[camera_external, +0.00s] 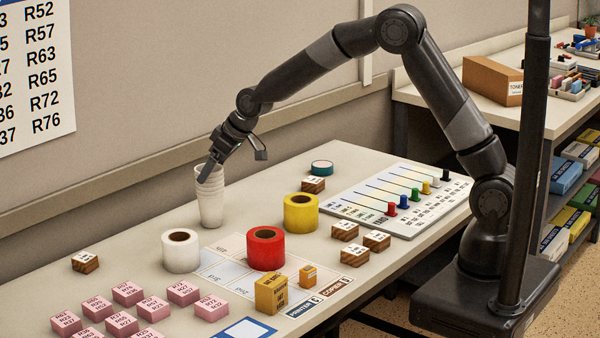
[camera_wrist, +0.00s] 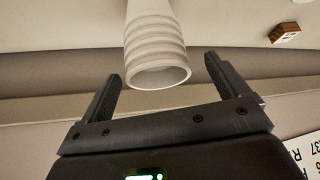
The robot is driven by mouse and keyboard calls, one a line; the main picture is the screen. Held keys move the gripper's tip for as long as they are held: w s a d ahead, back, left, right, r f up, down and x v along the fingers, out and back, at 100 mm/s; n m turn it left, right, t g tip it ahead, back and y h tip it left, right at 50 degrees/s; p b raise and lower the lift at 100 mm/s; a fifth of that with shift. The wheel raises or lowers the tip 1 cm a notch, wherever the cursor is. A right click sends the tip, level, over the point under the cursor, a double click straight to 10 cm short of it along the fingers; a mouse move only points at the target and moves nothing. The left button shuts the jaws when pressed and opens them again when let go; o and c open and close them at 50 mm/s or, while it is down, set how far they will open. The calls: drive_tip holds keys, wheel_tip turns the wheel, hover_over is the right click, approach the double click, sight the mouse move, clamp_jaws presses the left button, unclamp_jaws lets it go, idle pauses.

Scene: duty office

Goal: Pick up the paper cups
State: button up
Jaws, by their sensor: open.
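A stack of white paper cups (camera_external: 210,200) stands upright on the table near the wall. In the wrist view the cup stack (camera_wrist: 154,45) points its open rim toward my gripper, centred between the fingers. My gripper (camera_external: 213,163) is at the top of the stack in the external view, with a finger beside the rim. In the wrist view my gripper (camera_wrist: 165,88) is open, one finger on each side of the rim, with gaps visible between the fingers and the cups.
A white tape roll (camera_external: 180,251) stands in front of the cups, with red (camera_external: 266,248) and yellow (camera_external: 301,213) rolls to the right. A wooden block (camera_external: 86,262) lies to the left. Several pink blocks (camera_external: 127,293) fill the front left. The wall (camera_external: 150,100) is close behind.

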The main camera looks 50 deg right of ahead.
sight(210, 197)
drive_tip(key=shift+x, duration=2.65)
drive_tip(key=shift+s+d, duration=0.1)
drive_tip(key=shift+d, duration=0.05)
drive_tip(key=shift+c, duration=0.3)
drive_tip(key=c, duration=1)
